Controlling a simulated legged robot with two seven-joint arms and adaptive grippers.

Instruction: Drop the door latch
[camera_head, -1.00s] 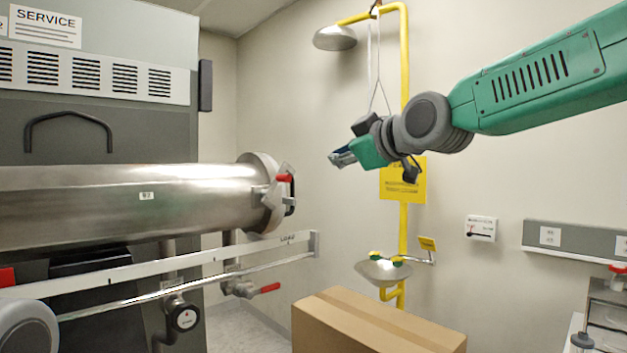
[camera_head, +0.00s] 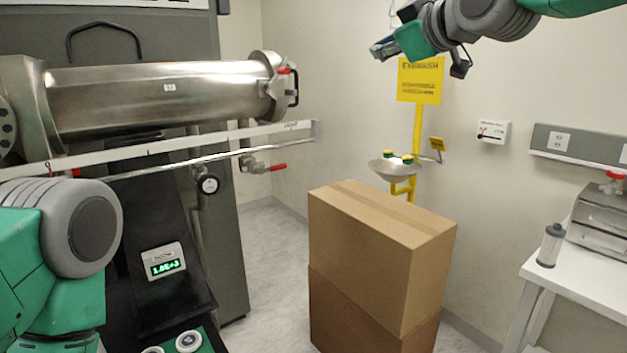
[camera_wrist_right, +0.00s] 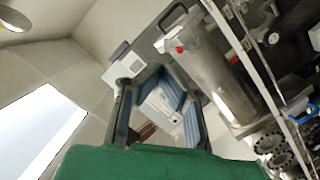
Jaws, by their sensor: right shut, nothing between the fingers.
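The steel chamber (camera_head: 165,95) lies horizontally at the left, with its round door at the right end. The door latch (camera_head: 284,72) is a red-tipped lever on a metal bracket at that door; a black handle (camera_head: 295,90) is beside it. My right gripper (camera_head: 378,50) is at the top of the head view, right of the door and apart from it, shut and empty. The wrist view shows my gripper's fingers (camera_wrist_right: 158,105), with the chamber (camera_wrist_right: 212,75) and the red latch tip (camera_wrist_right: 180,49) beyond. My left arm shows at lower left, but its gripper is out of view.
A white rail (camera_head: 240,134) and a pipe valve with a red handle (camera_head: 278,167) are below the chamber. Stacked cardboard boxes (camera_head: 370,250) stand in the middle, before a yellow eyewash station (camera_head: 396,168). A white table (camera_head: 580,285) is at right.

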